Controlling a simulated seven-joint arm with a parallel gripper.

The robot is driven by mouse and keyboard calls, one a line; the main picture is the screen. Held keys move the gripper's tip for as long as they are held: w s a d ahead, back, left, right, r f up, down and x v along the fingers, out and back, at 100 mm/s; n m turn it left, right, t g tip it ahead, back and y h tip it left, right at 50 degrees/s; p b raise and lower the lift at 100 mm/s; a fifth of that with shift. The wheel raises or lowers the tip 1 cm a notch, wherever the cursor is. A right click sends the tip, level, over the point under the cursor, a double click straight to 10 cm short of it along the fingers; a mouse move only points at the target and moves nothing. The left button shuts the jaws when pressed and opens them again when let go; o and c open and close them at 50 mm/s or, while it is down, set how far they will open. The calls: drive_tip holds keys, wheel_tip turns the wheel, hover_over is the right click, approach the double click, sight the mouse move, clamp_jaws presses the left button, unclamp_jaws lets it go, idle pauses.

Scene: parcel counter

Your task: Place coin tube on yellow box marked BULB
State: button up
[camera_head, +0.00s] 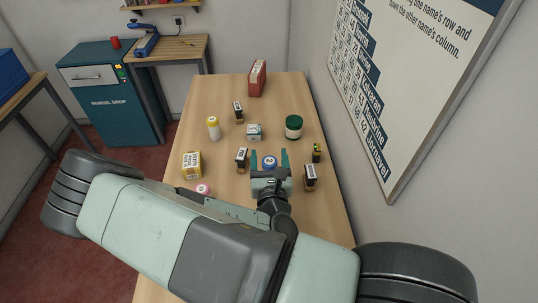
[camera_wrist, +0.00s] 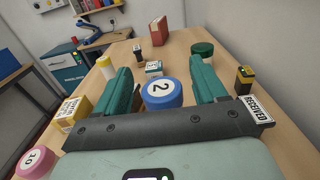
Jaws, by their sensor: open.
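A short blue cylinder (camera_head: 269,162), its end marked 2 in the wrist view (camera_wrist: 160,93), looks like a coin tube. My gripper (camera_head: 270,154) is open, with a teal finger on each side of this cylinder; gaps show at both sides. A pink cylinder marked 10 (camera_wrist: 36,162) is also coin-tube-like and stands left of my gripper, in the head view too (camera_head: 203,189). A yellow box (camera_head: 191,164) with a white label stands at the left edge of the table; it also shows in the wrist view (camera_wrist: 70,116). I cannot read its label.
A yellow-black item (camera_head: 317,151), green jar (camera_head: 293,127), teal-white box (camera_head: 254,132), yellow-white cylinder (camera_head: 213,128) and red binder (camera_head: 257,79) stand farther back. Clear wood lies between them.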

drive_tip(key=s, duration=0.4)
drive_tip(key=shift+s, duration=0.1)
